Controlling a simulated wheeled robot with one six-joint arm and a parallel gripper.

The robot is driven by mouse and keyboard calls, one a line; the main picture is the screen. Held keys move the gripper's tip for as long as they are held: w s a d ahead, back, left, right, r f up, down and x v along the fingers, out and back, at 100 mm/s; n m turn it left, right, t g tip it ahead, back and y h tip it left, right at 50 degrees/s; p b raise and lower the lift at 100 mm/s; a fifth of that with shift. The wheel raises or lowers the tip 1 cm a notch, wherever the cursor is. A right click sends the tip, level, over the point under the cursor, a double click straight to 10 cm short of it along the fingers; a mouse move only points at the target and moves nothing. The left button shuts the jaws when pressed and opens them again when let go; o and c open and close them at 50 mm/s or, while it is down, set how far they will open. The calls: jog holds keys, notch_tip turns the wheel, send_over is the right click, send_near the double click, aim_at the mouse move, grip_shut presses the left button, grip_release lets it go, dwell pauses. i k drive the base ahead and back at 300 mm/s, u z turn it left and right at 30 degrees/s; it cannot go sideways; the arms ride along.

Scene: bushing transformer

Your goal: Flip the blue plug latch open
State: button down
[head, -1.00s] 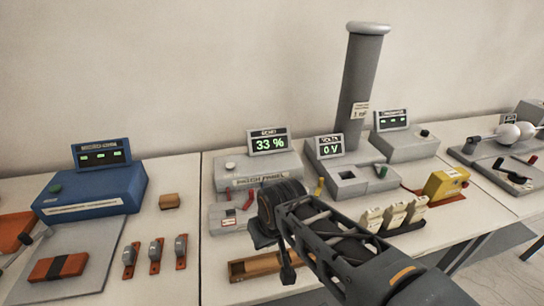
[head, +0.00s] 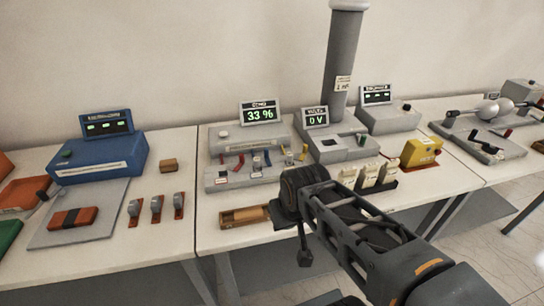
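The grey patch panel (head: 215,181) stands at the back of the middle table, under the display reading 33 %. A small blue plug (head: 256,163) with a blue lever piece beside it sits on the panel, between red and yellow parts. They are too small to tell the latch's position. My arm reaches in from the lower right. My gripper (head: 303,250) points down in front of the panel, apart from the blue plug and nearer the table's front edge. Its fingers overlap in this view, so their opening is unclear. I see nothing held in it.
A wooden tray (head: 232,223) lies in front of the panel, left of my arm. White blocks (head: 368,175) stand in a rack right of the arm, with a yellow box (head: 421,151) beyond. A tall grey column (head: 342,70) rises behind. Several levers (head: 156,207) stand on the left table.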

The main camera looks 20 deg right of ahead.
aim_at(269, 164)
jog(key=i, duration=0.4)
jog(key=z, duration=0.75)
jog(key=k, duration=1.35)
jog(key=z, duration=0.2)
jog(key=i, duration=0.35)
jog(key=u, duration=1.2)
jog(key=i, duration=0.85)
jog(key=u, duration=0.55)
